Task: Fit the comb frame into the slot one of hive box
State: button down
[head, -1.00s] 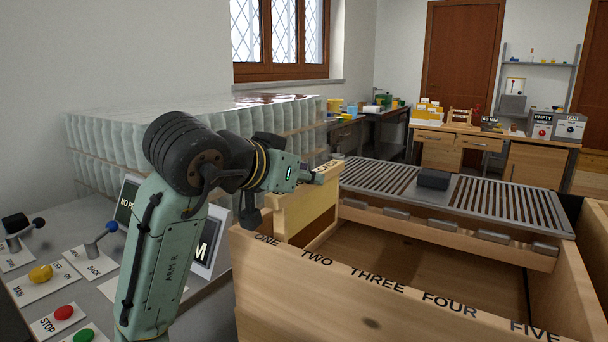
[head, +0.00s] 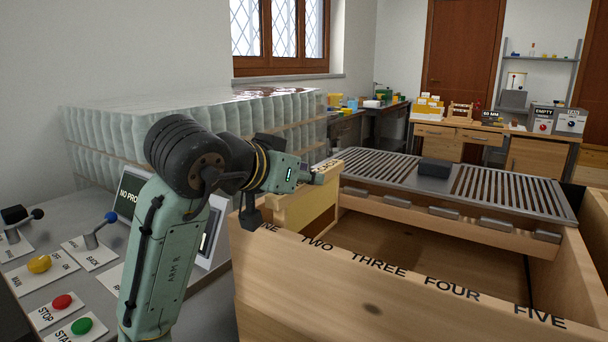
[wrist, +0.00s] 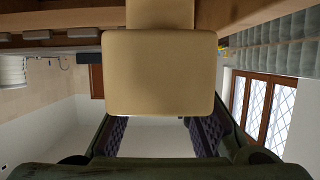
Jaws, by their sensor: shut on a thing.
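The comb frame (head: 305,208) is a pale yellow-tan wooden frame, upright at the left end of the hive box (head: 375,305). Its lower part is behind the box's front wall, so I cannot tell whether it sits in a slot. The slot labels ONE to FIVE run along the front rim; ONE is partly covered by a dark part of my gripper. My gripper (head: 308,177) is shut on the frame's top end. In the wrist view, the tan frame end (wrist: 158,75) fills the middle, with my dark gripper fingers (wrist: 162,135) on both sides.
A slatted metal rack (head: 400,183) with a dark block (head: 435,173) lies across the box's back. Stacked translucent jars (head: 200,125) stand behind my arm. A control panel with levers and a red STOP button (head: 62,301) is at the left. The box's middle and right are empty.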

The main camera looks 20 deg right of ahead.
aim_at(270, 200)
jog(key=shift+f+b, duration=1.55)
jog(key=shift+f, duration=0.8)
jog(key=c, duration=1.6)
grip_release()
jog(key=shift+r, duration=0.1)
jog(key=shift+c, duration=0.2)
jog(key=o, duration=0.3)
jog(key=v, duration=1.2)
